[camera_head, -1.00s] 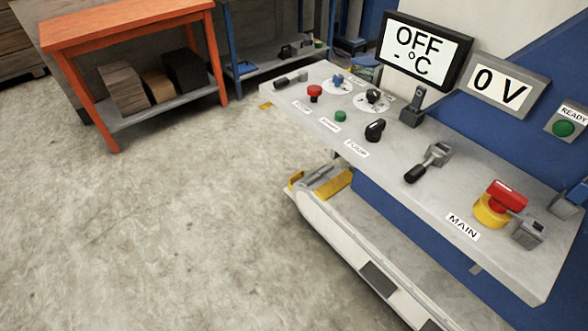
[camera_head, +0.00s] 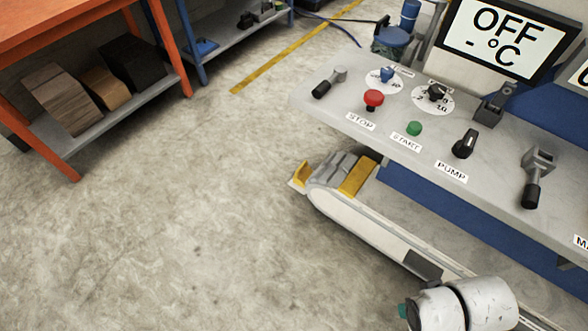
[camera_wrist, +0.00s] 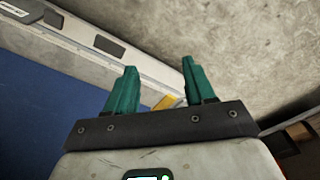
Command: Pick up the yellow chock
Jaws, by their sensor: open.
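A yellow block (camera_head: 357,176) lies across the far end of a low white beam, beside grey ribbed parts. A smaller yellow piece (camera_head: 300,174) stands at the beam's very end. I cannot tell for certain which is the chock. In the wrist view a yellow patch (camera_wrist: 165,102) shows between the fingers, well beyond them and partly hidden by the gripper. My gripper (camera_wrist: 158,64) has two teal fingers spread apart with nothing between them. In the head view my arm is at the bottom right, apart from the yellow pieces.
The white beam (camera_head: 390,236) runs beside the control console (camera_head: 330,110), whose shelf with knobs and levers overhangs nearby. An orange bench (camera_head: 50,30) with boxes stands at upper left. The concrete floor (camera_head: 190,220) left of the beam is clear.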

